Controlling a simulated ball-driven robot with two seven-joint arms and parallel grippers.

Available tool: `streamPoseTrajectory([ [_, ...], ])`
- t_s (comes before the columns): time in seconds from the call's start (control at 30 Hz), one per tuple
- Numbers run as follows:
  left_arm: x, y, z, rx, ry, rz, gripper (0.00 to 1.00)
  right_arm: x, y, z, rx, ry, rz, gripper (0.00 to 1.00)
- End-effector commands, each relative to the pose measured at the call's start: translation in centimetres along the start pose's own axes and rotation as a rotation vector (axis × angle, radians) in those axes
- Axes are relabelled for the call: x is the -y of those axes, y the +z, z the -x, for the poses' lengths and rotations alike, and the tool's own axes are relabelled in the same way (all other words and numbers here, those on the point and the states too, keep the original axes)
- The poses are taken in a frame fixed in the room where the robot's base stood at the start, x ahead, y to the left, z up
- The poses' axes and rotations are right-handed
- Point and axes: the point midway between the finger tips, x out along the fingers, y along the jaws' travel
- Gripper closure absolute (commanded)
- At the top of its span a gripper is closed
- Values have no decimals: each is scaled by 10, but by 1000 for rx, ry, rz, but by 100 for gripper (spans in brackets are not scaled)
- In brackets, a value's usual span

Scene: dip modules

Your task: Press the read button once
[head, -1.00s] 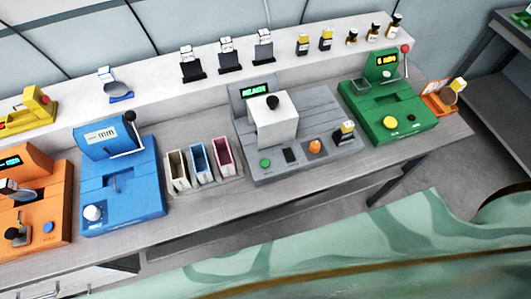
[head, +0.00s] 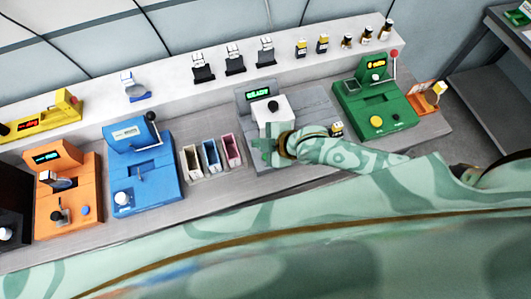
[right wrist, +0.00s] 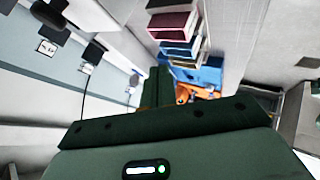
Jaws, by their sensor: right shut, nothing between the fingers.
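The grey machine (head: 318,103) stands on the bench with a white block (head: 272,112) with a black knob on top and a lit green display (head: 258,92) behind. My right gripper (head: 266,152) is over the front left of this machine, just in front of the white block. It is shut and empty, and its closed fingers (right wrist: 156,88) show in the right wrist view. The gripper and forearm hide the machine's front controls, including the green button seen there earlier. I cannot tell whether the fingers touch a button. My left gripper is not in view.
Coloured open slots (head: 211,154) stand just left of the gripper. A blue machine (head: 142,165) and an orange machine (head: 67,195) are further left. A green machine (head: 385,105) stands to the right. Small items line the white shelf (head: 180,90) behind.

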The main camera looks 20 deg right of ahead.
Motion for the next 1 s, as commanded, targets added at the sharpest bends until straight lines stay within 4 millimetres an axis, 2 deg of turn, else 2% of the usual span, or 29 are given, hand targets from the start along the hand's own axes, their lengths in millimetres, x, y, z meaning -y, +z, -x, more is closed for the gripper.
streamPoseTrajectory([
  [0.03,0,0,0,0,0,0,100,-5,18,-6,4,-12,22,100],
  [0.1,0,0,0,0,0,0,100,-6,32,-9,1,-23,31,100],
  [0.2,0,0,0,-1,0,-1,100,-8,43,-11,2,-28,35,100],
  [0.67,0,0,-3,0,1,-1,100,-7,45,-13,-1,-28,34,100],
  [0.87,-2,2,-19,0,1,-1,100,1,53,-24,-1,-28,34,100],
  [1.0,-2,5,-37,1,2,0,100,10,62,-36,-1,-28,34,100],
])
